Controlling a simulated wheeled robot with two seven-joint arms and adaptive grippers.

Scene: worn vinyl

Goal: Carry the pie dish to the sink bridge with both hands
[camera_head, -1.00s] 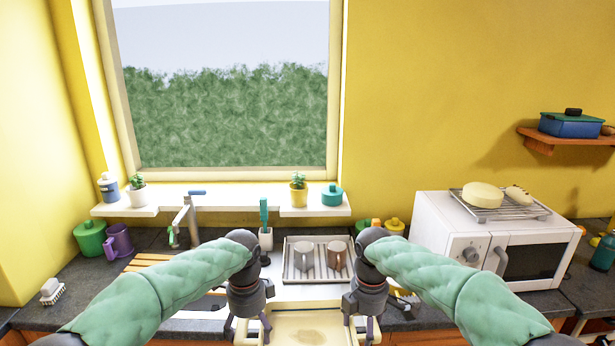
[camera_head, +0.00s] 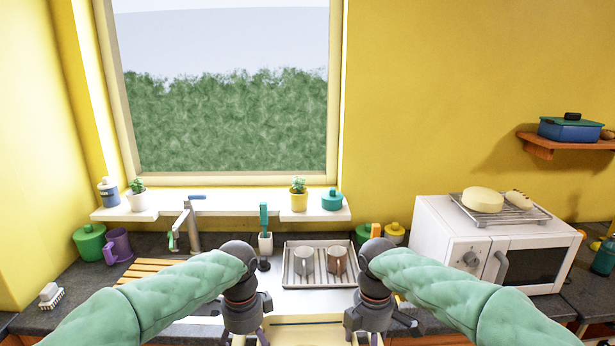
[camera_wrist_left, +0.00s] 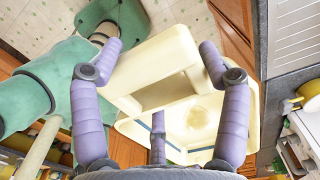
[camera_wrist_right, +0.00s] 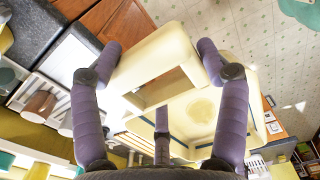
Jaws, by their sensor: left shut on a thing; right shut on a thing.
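The cream pie dish (camera_head: 305,335) shows only as a strip at the bottom edge of the head view, between my grippers. My left gripper (camera_head: 247,338) is shut on its left handle, which shows in the left wrist view (camera_wrist_left: 150,65). My right gripper (camera_head: 364,338) is shut on the right handle, seen in the right wrist view (camera_wrist_right: 155,62). The dish interior looks empty, with a tan patch on its floor. An orange slatted wooden board, apparently the sink bridge (camera_head: 140,270), lies left of the tap, partly hidden by my left arm.
The tap (camera_head: 190,225) stands behind the sink. A drying tray (camera_head: 290,275) with two mugs is behind the grippers. A green pot (camera_head: 88,242) and purple mug (camera_head: 118,244) stand at left. A white microwave (camera_head: 480,245) stands at right.

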